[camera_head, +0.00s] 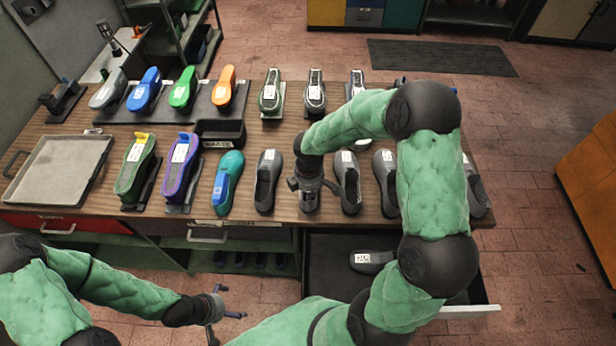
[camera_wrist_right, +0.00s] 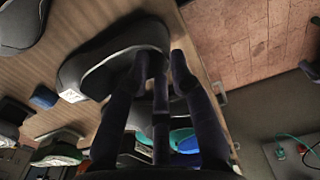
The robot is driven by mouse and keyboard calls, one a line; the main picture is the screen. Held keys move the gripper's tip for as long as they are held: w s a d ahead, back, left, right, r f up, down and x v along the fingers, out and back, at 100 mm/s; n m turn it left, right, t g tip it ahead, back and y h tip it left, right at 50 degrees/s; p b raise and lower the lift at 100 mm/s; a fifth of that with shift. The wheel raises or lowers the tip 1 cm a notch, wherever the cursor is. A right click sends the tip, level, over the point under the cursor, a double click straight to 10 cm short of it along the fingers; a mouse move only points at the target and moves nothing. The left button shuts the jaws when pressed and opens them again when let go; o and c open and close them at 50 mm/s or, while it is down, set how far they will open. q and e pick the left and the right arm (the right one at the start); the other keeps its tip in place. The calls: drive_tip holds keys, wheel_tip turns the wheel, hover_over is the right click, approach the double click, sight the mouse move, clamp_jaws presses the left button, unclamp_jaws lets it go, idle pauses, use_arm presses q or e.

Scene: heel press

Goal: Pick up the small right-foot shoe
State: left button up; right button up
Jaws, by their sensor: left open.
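A row of dark grey shoes stands along the table's front edge. One shoe (camera_head: 265,180) is left of my right gripper (camera_head: 308,198), and others (camera_head: 347,182) (camera_head: 385,178) are right of it. My right gripper points down over the shoe row. In the right wrist view, its fingers (camera_wrist_right: 160,62) reach the end of a dark shoe with a white label (camera_wrist_right: 112,60); whether they grip it is unclear. Which shoe is the small right-foot one is not clear. My left gripper (camera_head: 222,306) is open and empty, low in front of the table.
An open drawer (camera_head: 325,270) below the table holds a labelled dark shoe (camera_head: 371,262). A grey tray (camera_head: 58,170) lies at the table's left. Coloured shoe forms (camera_head: 182,88) stand on a dark rack behind. My right arm hides part of the row.

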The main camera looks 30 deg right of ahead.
wheel_tip(320, 180, down, 5)
drive_tip(key=shift+f+b, duration=0.15)
drive_tip(key=shift+b, duration=0.15)
clamp_jaws()
